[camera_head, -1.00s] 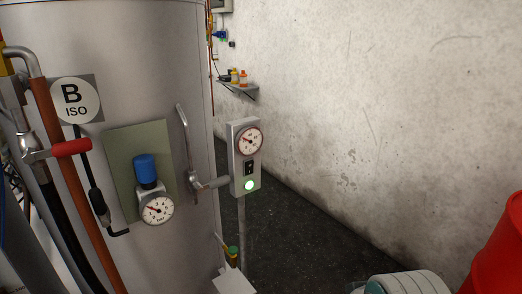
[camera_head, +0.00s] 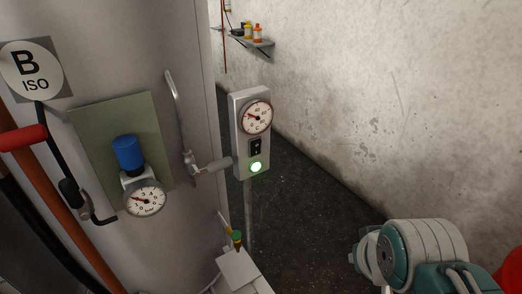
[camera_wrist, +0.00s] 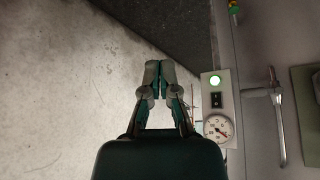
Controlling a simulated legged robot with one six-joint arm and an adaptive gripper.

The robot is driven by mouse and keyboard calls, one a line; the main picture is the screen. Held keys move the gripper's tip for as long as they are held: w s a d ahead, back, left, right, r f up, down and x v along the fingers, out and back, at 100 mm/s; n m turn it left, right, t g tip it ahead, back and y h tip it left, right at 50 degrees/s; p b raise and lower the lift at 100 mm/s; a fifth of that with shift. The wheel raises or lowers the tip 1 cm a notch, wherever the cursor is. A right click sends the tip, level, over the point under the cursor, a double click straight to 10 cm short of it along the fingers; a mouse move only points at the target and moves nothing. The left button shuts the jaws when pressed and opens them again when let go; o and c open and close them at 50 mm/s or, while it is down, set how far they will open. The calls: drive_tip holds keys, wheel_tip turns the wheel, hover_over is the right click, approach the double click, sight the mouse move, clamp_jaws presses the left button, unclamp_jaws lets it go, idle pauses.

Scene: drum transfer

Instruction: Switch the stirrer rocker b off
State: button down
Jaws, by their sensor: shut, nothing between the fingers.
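The stirrer rocker (camera_head: 255,147) is a small black switch on a grey control box (camera_head: 239,130) beside tank B. It sits between a round gauge (camera_head: 257,117) above and a lit green lamp (camera_head: 256,167) below. In the wrist view the picture is turned over, and the rocker (camera_wrist: 215,100) lies to the right of my gripper (camera_wrist: 160,64). My gripper's fingers are closed together with nothing between them, apart from the box. In the head view only part of my arm shows at the lower right; the fingertips are not seen there. Which side of the rocker is pressed is too small to tell.
Tank B (camera_head: 190,60) fills the left, with a blue-knobbed regulator (camera_head: 129,152) and a bent metal handle (camera_head: 178,115) near the box. A shelf with bottles (camera_head: 262,45) hangs on the wall behind. A red drum (camera_head: 510,280) edges in at lower right. The floor right of the box is clear.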

drive_tip(key=w+d+n+t, duration=0.1)
drive_tip(key=w+n+t, duration=0.25)
drive_tip(key=w, duration=0.55)
drive_tip(key=n+t+y, duration=0.7)
drive_tip(key=n+y, duration=0.4)
drive_tip(key=n, duration=1)
approach(256, 146)
drive_tip(key=r+v, duration=0.1)
drive_tip(key=v, duration=0.5)
drive_tip(key=shift+f, duration=0.5)
drive_tip(key=shift+w, duration=0.1)
drive_tip(key=x, duration=1.3)
drive_tip(key=shift+w+a, duration=0.2)
drive_tip(key=shift+w, duration=0.05)
drive_tip(key=shift+w, duration=0.1)
